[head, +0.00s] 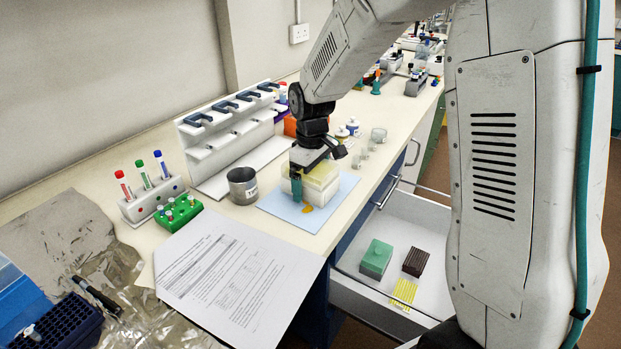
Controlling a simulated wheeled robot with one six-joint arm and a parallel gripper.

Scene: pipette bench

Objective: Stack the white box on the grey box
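A white box (320,176) with a pale yellow, see-through-looking upper part stands on the light blue mat (343,196) near the middle of the bench. A paler lower block (313,195) shows directly beneath the yellowish part; I cannot tell whether it is a separate box. No clearly grey box can be made out. My gripper (316,170) is right over the white box, with one teal finger down at its near left side and the other at its far right side. The fingers straddle the box, but whether they press on it is not clear.
A metal beaker (243,186), a white pipette rack (215,140), a tube rack (153,198) and a green rack (179,212) stand to the left. Small jars (353,127) stand behind. An open drawer (395,238) holds a green box (376,258) and a brown box (416,262).

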